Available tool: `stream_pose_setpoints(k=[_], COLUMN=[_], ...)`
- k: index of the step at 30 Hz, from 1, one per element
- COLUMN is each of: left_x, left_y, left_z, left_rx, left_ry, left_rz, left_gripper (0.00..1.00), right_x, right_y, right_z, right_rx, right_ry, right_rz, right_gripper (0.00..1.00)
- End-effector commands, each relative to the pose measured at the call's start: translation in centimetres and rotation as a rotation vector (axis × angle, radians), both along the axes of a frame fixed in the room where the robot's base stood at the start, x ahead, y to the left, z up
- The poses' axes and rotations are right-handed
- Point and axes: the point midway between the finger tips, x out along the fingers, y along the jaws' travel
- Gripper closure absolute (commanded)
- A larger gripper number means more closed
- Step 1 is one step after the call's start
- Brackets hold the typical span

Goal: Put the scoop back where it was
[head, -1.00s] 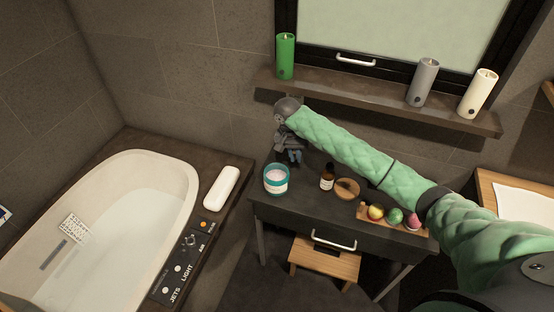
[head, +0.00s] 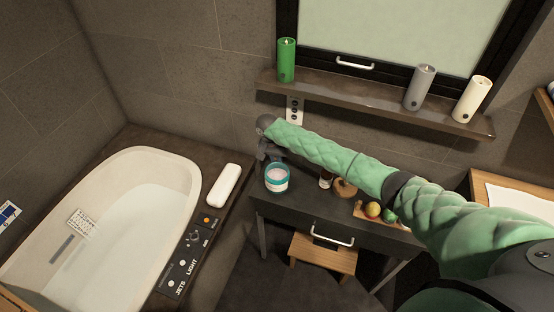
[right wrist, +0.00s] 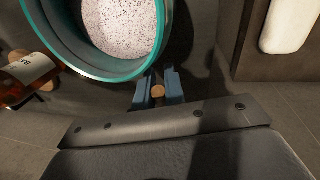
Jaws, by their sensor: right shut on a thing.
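My right gripper (head: 266,150) is at the left end of the dark vanity table, just behind the teal-rimmed jar (head: 277,180). In the right wrist view the two blue-grey fingers (right wrist: 158,88) are shut on a small round wooden piece, which looks like the end of the scoop's handle (right wrist: 158,92). The rest of the scoop is hidden. The jar of pale speckled grains (right wrist: 118,25) stands close beyond the fingers; the scoop's end is outside its rim. My left gripper is not in view.
Bath balls (head: 373,209) sit on a wooden tray. The ledge above carries a green candle (head: 286,60) and two others. The bathtub (head: 150,165) is at left.

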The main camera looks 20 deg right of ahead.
Motion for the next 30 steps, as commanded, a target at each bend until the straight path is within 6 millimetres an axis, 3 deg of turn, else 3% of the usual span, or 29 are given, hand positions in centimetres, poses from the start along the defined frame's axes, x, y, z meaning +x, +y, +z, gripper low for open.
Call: stream_pose_setpoints(k=[11,12,15,26,29,30], left_x=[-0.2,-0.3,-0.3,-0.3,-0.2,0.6], left_y=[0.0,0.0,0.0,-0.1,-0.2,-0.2], left_z=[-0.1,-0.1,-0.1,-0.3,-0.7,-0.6], left_rx=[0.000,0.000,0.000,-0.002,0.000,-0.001], left_ry=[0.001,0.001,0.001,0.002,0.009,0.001], left_rz=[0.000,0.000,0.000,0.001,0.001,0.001], left_gripper=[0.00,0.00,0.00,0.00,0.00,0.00], right_x=[0.0,0.0,0.0,0.1,0.2,0.2], right_y=[0.0,0.0,0.0,0.0,0.2,0.3], right_z=[-0.4,-0.4,-0.4,-0.1,0.6,1.0], right_rx=[0.001,0.001,0.001,0.001,0.002,0.002], right_ry=[0.000,0.000,0.000,0.000,-0.003,-0.002], right_rz=[0.000,0.000,0.000,0.000,0.001,0.000], right_gripper=[1.00,0.84,0.67,0.67,0.67,0.67])
